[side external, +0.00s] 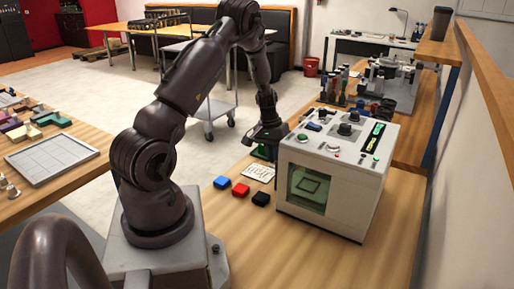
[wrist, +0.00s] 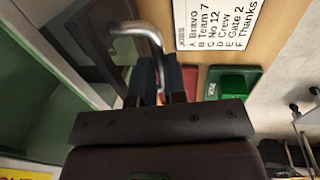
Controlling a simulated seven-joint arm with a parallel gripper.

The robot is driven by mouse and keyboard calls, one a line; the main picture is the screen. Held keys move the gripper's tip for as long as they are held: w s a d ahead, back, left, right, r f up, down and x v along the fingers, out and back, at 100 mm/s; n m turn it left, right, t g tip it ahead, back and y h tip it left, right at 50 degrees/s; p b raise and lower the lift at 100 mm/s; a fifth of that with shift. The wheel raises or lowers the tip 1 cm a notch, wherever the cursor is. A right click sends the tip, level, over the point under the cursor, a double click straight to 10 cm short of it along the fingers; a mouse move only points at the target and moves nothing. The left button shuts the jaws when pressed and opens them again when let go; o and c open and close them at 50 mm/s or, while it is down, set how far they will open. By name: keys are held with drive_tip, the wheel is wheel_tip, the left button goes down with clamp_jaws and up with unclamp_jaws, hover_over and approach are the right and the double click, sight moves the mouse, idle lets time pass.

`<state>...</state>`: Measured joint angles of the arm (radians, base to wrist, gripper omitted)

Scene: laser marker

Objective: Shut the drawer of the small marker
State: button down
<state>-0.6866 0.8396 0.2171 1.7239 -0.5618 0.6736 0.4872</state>
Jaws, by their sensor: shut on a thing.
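The small marker (side external: 365,190) is a white box on the wooden bench, with a green window at its front and buttons on top. My gripper (side external: 267,143) is at its left side, toward the back. In the wrist view my gripper (wrist: 165,88) is shut on a curved metal handle (wrist: 140,32). The handle stands beside a dark grey, tray-like part (wrist: 80,35), which looks like the drawer; the gripper hides part of it. A pale green interior (wrist: 22,110) shows at the left. I cannot tell how far the drawer stands out.
A printed jobs card (side external: 258,173) lies in front of my gripper, with blue (side external: 221,182), red (side external: 240,189) and black (side external: 261,199) blocks nearby. A green tray (wrist: 251,88) lies right of my fingers in the wrist view.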

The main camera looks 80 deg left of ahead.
drive_tip(key=shift+w+d, duration=1.35)
drive_tip(key=c, duration=1.2)
unclamp_jaws()
drive_tip(key=shift+o, duration=0.2)
wheel_tip(320, 180, up, 13)
drive_tip(key=s+a, duration=0.1)
drive_tip(key=shift+s+a, duration=0.4)
